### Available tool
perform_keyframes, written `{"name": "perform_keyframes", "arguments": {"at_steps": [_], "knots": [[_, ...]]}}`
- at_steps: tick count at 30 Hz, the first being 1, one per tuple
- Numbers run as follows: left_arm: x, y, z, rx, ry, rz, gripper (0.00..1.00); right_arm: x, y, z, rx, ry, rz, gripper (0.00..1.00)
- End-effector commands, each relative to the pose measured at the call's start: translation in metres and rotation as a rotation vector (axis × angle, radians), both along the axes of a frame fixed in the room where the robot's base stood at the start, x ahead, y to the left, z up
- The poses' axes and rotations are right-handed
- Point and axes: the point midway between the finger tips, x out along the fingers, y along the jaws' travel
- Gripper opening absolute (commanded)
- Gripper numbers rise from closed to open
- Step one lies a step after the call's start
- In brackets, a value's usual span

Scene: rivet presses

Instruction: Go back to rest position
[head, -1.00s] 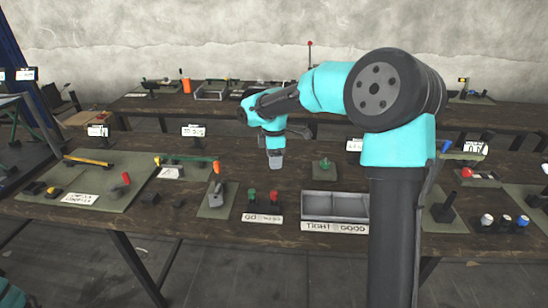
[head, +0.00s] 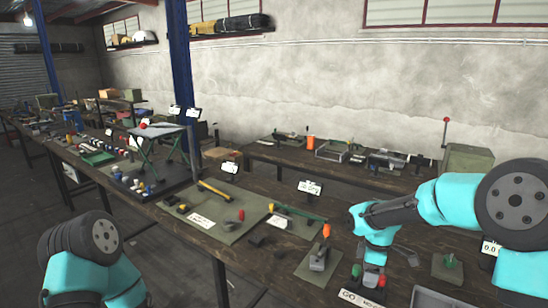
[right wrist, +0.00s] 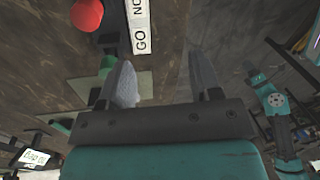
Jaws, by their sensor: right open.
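My right arm enters the head view from the right, with its gripper (head: 374,262) pointing down over the near workbench, just behind the GO/NO-GO label (head: 358,298) in the picture. In the right wrist view the gripper (right wrist: 163,82) has its two grey fingers apart with nothing between them. A red knob (right wrist: 87,14), a green knob (right wrist: 106,67) and the GO label (right wrist: 140,25) show beyond the fingers, apart from them. My left arm (head: 92,262) shows folded at the bottom left of the head view; its gripper is hidden.
A press with an orange handle (head: 318,254) stands left of the right gripper. A green mat (head: 222,208) holds a yellow-handled tool (head: 215,191). A green-knobbed piece (head: 449,262) stands to the right. A blue post (head: 181,70) rises behind the bench.

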Motion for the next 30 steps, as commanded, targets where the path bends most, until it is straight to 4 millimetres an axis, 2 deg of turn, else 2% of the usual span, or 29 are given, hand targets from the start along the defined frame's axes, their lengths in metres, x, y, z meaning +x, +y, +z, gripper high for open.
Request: {"name": "perform_keyframes", "arguments": {"at_steps": [1,6,9,11,15,21,27,30], "knots": [[0.000,0.000,0.000,0.000,0.000,0.000,0.53,-0.015,0.018,-0.025,0.012,0.047,-0.009,0.58],[0.000,0.000,0.000,0.000,0.000,0.000,0.53,-0.073,0.069,-0.093,0.039,0.189,-0.085,0.58],[0.000,0.000,0.000,0.000,0.000,0.000,0.53,-0.113,0.091,-0.132,0.044,0.266,-0.162,0.58],[0.000,0.000,0.000,0.000,0.000,0.000,0.53,-0.135,0.098,-0.156,0.051,0.291,-0.248,0.58],[0.000,0.000,0.000,0.000,0.000,0.000,0.53,-0.153,0.099,-0.197,0.083,0.266,-0.469,0.58],[0.000,0.000,0.000,0.000,0.000,0.000,0.53,-0.171,0.091,-0.242,0.127,0.209,-0.785,0.58],[0.000,0.000,0.000,0.000,0.000,0.000,0.53,-0.192,0.079,-0.276,0.161,0.151,-1.097,0.58],[0.000,0.000,0.000,0.000,0.000,0.000,0.53,-0.200,0.073,-0.287,0.173,0.126,-1.217,0.58]]}}
